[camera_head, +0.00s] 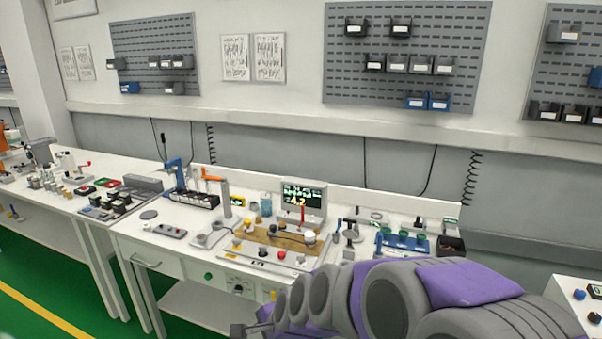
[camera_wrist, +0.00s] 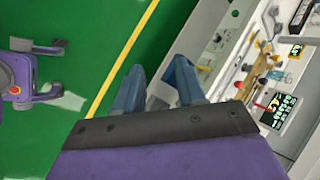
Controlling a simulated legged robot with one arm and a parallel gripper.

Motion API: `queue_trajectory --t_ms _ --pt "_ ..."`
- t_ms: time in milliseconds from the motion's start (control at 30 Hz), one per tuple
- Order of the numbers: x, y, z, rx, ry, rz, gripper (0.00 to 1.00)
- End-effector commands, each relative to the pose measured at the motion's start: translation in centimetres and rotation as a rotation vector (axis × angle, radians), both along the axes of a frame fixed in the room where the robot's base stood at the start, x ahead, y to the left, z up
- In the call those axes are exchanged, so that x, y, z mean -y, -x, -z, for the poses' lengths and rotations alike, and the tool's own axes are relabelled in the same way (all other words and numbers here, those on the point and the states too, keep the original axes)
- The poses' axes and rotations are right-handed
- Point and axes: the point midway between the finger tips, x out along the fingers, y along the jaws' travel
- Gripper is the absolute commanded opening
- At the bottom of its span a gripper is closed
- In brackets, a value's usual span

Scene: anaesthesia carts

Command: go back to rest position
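My gripper (camera_wrist: 158,88) shows in the wrist view with its two blue-grey fingers spread apart. Nothing is between them; green floor and the edge of the white bench lie beyond. In the head view my purple and grey arm stretches across the lower right, in front of the bench. Part of my own purple body shows at the left of the wrist view.
A white workbench (camera_head: 140,236) holds a small display (camera_head: 303,199), a wooden board (camera_head: 270,238) and various tools. Pegboards (camera_head: 400,85) with bins hang on the wall. A white cabinet (camera_head: 572,287) stands at right. Green floor (camera_head: 55,282) is clear at left.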

Motion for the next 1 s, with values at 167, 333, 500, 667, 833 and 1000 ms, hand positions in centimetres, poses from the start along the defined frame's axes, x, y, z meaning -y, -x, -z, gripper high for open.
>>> queue_trajectory --t_ms 167,333,500,667,833,1000 --pt "6.0 6.8 -1.4 0.004 0.198 -0.305 0.4" --pt "12.0 14.0 -1.9 -0.045 0.364 -0.587 0.4" --pt "17.4 21.3 -2.4 -0.133 0.474 -0.834 0.4" --pt "20.6 26.5 -2.6 -0.21 0.511 -0.982 0.4" --pt "21.7 28.7 -2.8 -0.246 0.515 -1.047 0.4" --pt "21.8 28.9 -2.8 -0.248 0.515 -1.055 0.4"
